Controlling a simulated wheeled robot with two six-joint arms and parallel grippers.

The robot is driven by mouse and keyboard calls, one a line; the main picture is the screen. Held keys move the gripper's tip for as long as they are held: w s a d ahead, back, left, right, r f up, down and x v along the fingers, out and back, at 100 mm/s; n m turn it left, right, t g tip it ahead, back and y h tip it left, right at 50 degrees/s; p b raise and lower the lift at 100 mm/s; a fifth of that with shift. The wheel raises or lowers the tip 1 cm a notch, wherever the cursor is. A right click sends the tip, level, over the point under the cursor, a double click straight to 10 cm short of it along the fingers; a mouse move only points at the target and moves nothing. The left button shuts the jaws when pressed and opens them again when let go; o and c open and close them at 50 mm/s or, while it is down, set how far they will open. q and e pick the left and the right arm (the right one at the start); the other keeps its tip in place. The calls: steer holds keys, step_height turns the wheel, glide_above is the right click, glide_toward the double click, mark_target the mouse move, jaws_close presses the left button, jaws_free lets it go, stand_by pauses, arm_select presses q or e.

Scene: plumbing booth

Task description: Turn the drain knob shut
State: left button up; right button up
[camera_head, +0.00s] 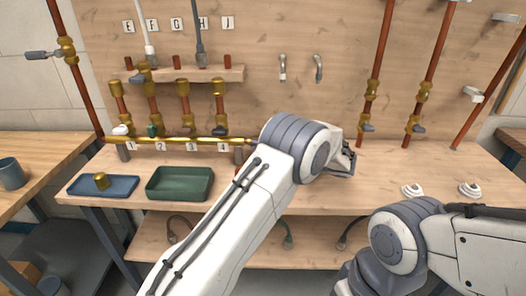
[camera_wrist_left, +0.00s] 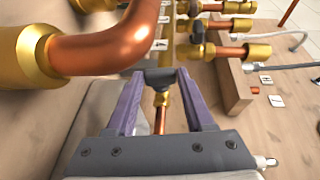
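In the left wrist view a dark grey knob (camera_wrist_left: 161,77) sits between the tips of my left gripper (camera_wrist_left: 161,74), on brass and copper pipework. The knob fills the gap between the two purple fingers. I cannot tell whether they press on it. A short copper and brass stub (camera_wrist_left: 161,103) shows behind it, between the fingers. In the head view my left gripper (camera_head: 345,160) is over the bench, right of the brass manifold (camera_head: 200,140). The knob cannot be made out there. My right arm is at the lower right and its fingers are not visible.
A large copper elbow (camera_wrist_left: 110,45) is close to my left fingers in the wrist view. Several valves stand above the manifold. A blue tray (camera_head: 120,191) and a green tray (camera_head: 160,197) lie at the bench's left. White round pieces (camera_head: 412,190) lie at the right.

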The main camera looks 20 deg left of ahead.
arm_select(q)
steer(key=o, duration=0.4)
steer(key=shift+c, duration=0.2)
